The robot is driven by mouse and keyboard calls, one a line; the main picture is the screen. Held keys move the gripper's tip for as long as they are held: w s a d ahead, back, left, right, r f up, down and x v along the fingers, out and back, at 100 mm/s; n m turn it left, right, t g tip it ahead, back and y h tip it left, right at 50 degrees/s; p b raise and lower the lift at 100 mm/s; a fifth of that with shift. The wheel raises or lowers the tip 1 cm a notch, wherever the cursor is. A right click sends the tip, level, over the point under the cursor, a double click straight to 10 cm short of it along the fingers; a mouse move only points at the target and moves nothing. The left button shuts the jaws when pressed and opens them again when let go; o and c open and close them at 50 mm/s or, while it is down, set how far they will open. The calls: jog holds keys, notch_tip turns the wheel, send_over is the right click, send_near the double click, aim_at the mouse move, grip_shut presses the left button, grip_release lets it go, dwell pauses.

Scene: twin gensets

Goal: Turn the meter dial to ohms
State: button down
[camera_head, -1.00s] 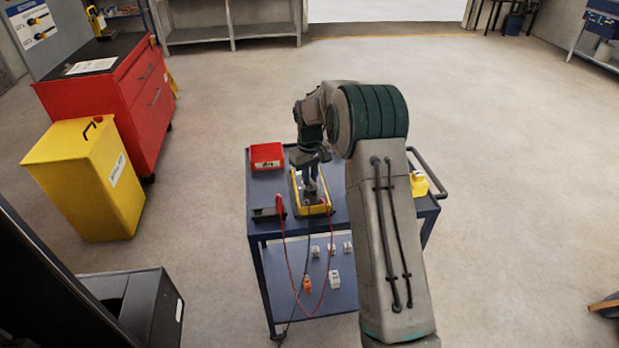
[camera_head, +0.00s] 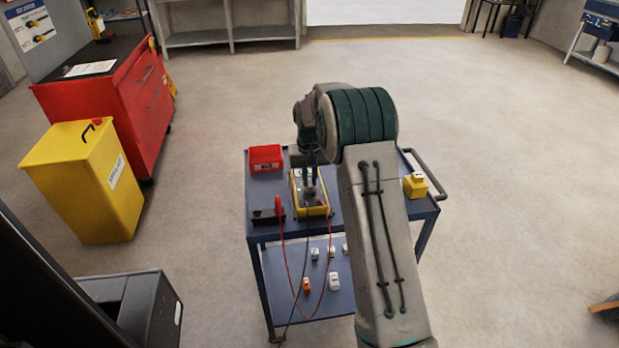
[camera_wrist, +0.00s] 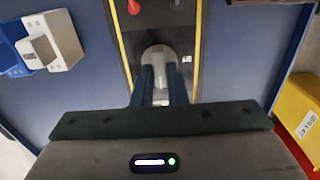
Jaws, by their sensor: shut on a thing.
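The meter (camera_head: 325,207) is a yellow-edged box with a dark face, lying on the top of the blue cart. In the wrist view its yellow edges (camera_wrist: 199,50) run on both sides of a grey round dial (camera_wrist: 158,58). My gripper (camera_wrist: 162,75) points down at the dial, with its two dark blue fingers shut on it. In the head view my gripper (camera_head: 310,185) is over the meter and partly hides its face. The dial's pointer and markings cannot be read.
The blue cart (camera_head: 267,228) also carries a red box (camera_head: 265,157), a black holder with a red probe (camera_head: 277,207), and a yellow item (camera_head: 414,186) at the right. Red and black leads hang over the cart's front. A yellow bin (camera_head: 85,185) stands at left.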

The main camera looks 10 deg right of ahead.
aim_at(310, 182)
jog(key=c, duration=1.4)
grip_release()
jog(key=shift+c, duration=0.2)
notch_tip(310, 182, up, 14)
jog(key=s+r+t, duration=0.1)
jog(key=s+r, duration=0.2)
jog(key=s, duration=0.6)
jog(key=s+r, duration=0.3)
jog(key=s, duration=0.6)
jog(key=s+f+t, duration=0.1)
jog(key=s+f, duration=0.2)
jog(key=s, duration=0.6)
jog(key=s+f, duration=0.2)
jog(key=s, duration=0.7)
jog(key=shift+s+a+f+t, duration=0.2)
jog(key=shift+s+f+t, duration=0.05)
jog(key=shift+f+t, duration=0.15)
